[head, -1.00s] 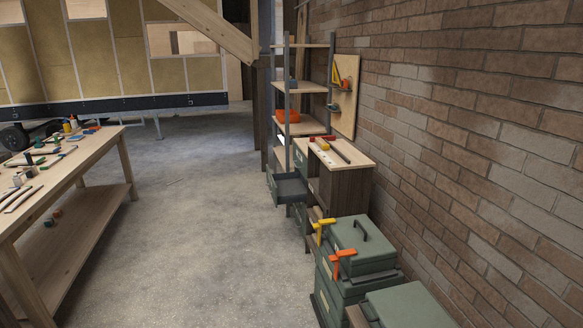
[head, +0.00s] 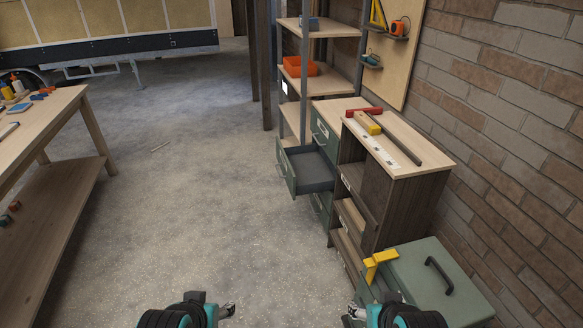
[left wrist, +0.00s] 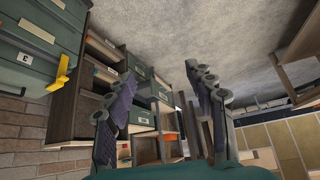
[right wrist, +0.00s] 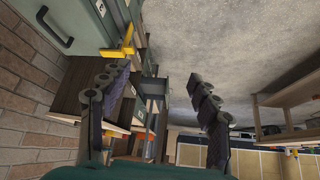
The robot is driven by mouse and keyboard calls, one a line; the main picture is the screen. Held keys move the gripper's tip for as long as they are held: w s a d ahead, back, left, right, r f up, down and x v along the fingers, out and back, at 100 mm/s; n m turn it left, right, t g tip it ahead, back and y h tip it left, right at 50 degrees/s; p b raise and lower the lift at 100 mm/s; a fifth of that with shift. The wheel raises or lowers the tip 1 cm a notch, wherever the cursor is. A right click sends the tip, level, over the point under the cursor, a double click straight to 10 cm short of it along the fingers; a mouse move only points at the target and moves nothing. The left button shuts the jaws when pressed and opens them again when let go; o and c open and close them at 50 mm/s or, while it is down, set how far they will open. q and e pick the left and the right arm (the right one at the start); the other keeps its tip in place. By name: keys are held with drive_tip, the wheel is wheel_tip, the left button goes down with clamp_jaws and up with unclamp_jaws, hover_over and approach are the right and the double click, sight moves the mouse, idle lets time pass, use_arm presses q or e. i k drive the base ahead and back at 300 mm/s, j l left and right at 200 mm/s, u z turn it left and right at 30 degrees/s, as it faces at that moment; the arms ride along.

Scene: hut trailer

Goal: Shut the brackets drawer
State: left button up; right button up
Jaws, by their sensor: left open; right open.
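A green drawer (head: 310,170) with a grey inside stands pulled out of the green cabinet (head: 325,132) in the head view. It looks empty, and its front faces left over the floor. I cannot read its label. In the right wrist view, the pulled-out drawer (right wrist: 152,86) shows beyond the fingers. My left gripper (left wrist: 162,85) is open and empty. My right gripper (right wrist: 155,78) is open and empty. Both stay low at the front of the head view, well short of the drawer and touching nothing.
A dark wooden cabinet (head: 378,210) with tools on top stands nearer than the drawer, on the right. A workbench (head: 45,115) is on the left.

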sight(306, 169)
drive_tip(key=i+j, duration=0.15)
drive_tip(key=i, duration=0.25)
drive_tip(key=i+j, duration=0.15)
drive_tip(key=i, duration=0.2)
drive_tip(key=i+j, duration=0.1)
drive_tip(key=i, duration=0.6)
drive_tip(key=i+j, duration=0.15)
drive_tip(key=i, duration=0.55)
drive_tip(key=i+j+z, duration=0.1)
drive_tip(key=i, duration=0.55)
